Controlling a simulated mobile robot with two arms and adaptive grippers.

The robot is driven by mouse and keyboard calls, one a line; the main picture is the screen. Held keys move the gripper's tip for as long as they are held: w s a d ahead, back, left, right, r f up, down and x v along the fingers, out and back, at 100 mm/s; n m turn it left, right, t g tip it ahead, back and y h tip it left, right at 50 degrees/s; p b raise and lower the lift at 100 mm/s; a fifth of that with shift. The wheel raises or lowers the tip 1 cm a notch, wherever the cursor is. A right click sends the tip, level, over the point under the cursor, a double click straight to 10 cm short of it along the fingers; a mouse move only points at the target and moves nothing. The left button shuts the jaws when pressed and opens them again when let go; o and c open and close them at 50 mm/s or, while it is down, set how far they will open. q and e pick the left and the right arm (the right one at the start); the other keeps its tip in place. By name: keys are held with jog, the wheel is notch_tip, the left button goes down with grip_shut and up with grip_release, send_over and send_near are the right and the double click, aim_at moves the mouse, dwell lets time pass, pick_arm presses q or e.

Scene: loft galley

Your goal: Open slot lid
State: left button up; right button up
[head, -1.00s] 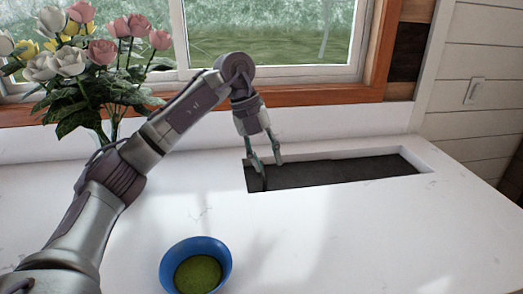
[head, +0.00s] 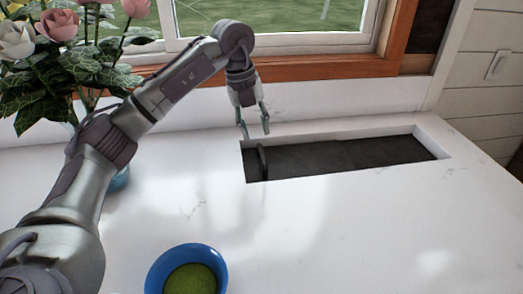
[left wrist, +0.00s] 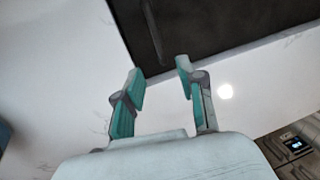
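The slot lid (head: 340,156) is a dark flat panel in a long recess in the white counter. A dark upright handle (head: 262,160) stands near its left end. My left gripper (head: 255,134) is above the counter by the slot's back left corner. Its fingers are apart with nothing between them, and it is clear of the handle. In the left wrist view, the open fingers (left wrist: 160,78) point at the near edge of the dark lid (left wrist: 215,25), and the handle (left wrist: 152,32) lies beyond them. My right gripper is not in view.
A blue bowl with green contents (head: 187,272) stands at the front of the counter. Pink and white flowers (head: 70,60) stand at the back left, behind my left arm. A window (head: 280,40) is behind the slot. The counter in front of the slot is clear.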

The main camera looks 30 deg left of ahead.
aim_at(263, 158)
pick_arm(q)
jog(key=f, duration=0.2)
jog(key=d+f+p, duration=0.1)
jog(key=f, duration=0.2)
jog(key=w+f, duration=0.1)
jog(key=f, duration=0.2)
jog(key=shift+d+f, duration=0.2)
grip_shut()
